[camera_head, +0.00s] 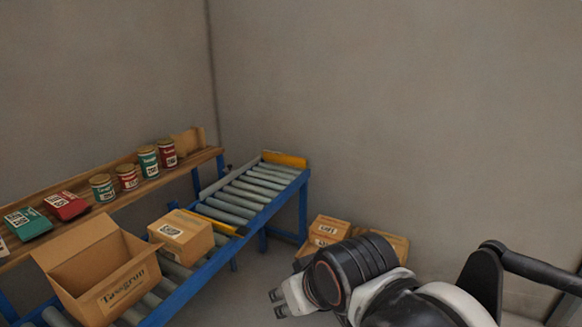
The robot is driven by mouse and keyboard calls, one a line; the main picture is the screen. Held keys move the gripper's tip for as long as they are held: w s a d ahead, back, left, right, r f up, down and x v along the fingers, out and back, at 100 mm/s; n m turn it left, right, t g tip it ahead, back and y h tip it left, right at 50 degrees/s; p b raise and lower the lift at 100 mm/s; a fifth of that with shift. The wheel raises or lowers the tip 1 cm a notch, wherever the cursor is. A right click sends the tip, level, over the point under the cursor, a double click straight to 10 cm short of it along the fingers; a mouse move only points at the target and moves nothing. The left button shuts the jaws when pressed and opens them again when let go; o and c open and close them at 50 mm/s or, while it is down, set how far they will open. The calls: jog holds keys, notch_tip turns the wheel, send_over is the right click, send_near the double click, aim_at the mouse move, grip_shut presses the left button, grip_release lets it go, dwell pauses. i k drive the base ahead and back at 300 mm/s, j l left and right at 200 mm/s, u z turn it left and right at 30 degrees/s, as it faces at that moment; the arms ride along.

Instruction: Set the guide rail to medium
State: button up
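The guide rail seems to be the grey bar (214,188) along the left side of the far roller conveyor (255,190). A small dark part (229,167) sits beside this bar, too small to make out. I see no readable setting marks. My gripper (275,303) is at the lower middle, to the right of the near conveyor and well apart from the rail. Its two dark fingertips are apart with nothing between them.
An open carton (121,293) and a closed box (182,237) stand on the near rollers. A wooden shelf (125,192) behind holds several cans and packets. Several boxes (329,230) are stacked on the floor by the wall. A yellow end stop (285,160) closes the far conveyor.

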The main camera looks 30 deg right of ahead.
aim_at(209, 192)
jog(key=z, duration=0.2)
jog(key=i+l, duration=0.1)
jog(key=i, duration=0.4)
jog(key=i+l+u, duration=0.1)
jog(key=i, duration=0.45)
jog(key=i+l, duration=0.2)
jog(key=i, duration=0.3)
jog(key=i+l+u, duration=0.15)
jog(key=i, duration=0.4)
jog(key=i+l, duration=0.25)
jog(key=i, duration=0.25)
